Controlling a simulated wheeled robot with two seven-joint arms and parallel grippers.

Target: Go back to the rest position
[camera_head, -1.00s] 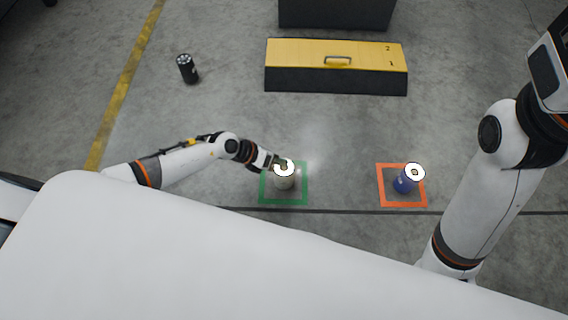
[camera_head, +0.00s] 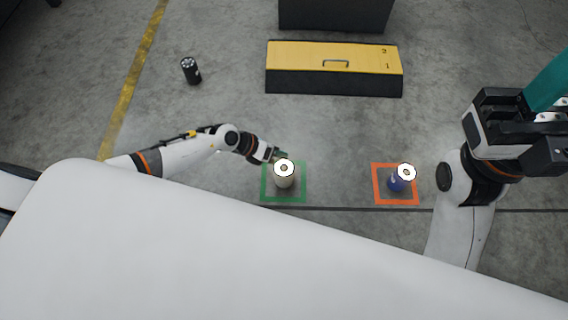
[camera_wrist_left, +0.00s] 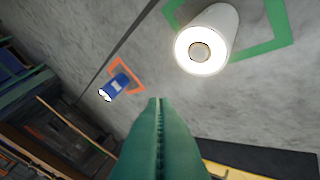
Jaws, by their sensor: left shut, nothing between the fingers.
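My left gripper (camera_head: 281,156) is at the upper left edge of the white cylinder (camera_head: 285,181) in the head view. In the left wrist view its green fingers (camera_wrist_left: 158,110) are together and hold nothing, and the white cylinder (camera_wrist_left: 221,25) stands apart from them. The cylinder has a bright round top and stands inside a green square outline (camera_head: 303,190). My right gripper (camera_head: 546,90) is partly in view at the right edge, raised, with a teal finger showing; its opening cannot be made out.
A blue cylinder (camera_head: 395,183) with a bright top stands in an orange square outline (camera_head: 377,185). A yellow-topped black box (camera_head: 300,56) lies behind, with a dark block (camera_head: 335,14) beyond. A black cylinder (camera_head: 190,70) stands far left. Floor between them is clear.

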